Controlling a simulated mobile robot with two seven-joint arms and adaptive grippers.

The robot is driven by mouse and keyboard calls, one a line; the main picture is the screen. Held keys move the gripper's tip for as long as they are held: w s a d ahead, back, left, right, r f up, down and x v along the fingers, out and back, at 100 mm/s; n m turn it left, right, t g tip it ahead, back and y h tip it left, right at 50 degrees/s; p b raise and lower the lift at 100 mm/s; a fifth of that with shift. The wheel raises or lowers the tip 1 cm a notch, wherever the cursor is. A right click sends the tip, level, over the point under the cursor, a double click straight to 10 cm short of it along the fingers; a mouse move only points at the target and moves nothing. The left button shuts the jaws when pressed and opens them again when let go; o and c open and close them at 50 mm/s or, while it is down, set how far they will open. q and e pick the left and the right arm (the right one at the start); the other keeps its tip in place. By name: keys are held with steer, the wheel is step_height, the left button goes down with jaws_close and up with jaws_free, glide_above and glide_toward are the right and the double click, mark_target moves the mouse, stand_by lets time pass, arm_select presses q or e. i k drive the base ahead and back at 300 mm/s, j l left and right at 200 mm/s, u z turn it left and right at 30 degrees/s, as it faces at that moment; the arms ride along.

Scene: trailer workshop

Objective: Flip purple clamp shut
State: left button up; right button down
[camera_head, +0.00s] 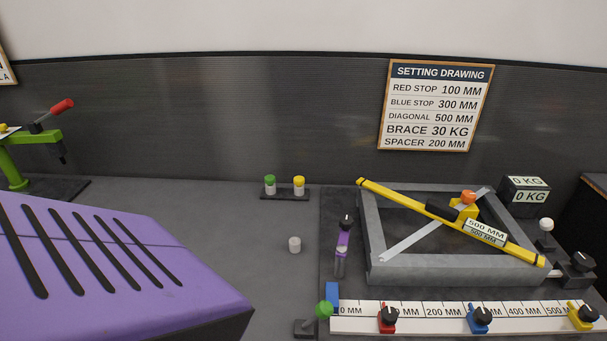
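The purple clamp (343,239) is on the dark bench plate, just left of the grey square frame (374,252). Its purple lever has a black knob at the far end, and a grey part extends from its near end. The lever points up in the picture and appears separate from the frame's left side. I cannot tell how far the lever is tilted. Neither of my grippers shows in this view, and nothing is touching the clamp.
A yellow diagonal bar (405,205) lies across the frame. A ruler strip (440,310) with red, blue and yellow stops runs along the front. A green knob (324,309) stands near the clamp. A large purple slotted casing (120,290) blocks the lower left.

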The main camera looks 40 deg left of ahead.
mark_target(346, 223)
steer(key=u, duration=1.15)
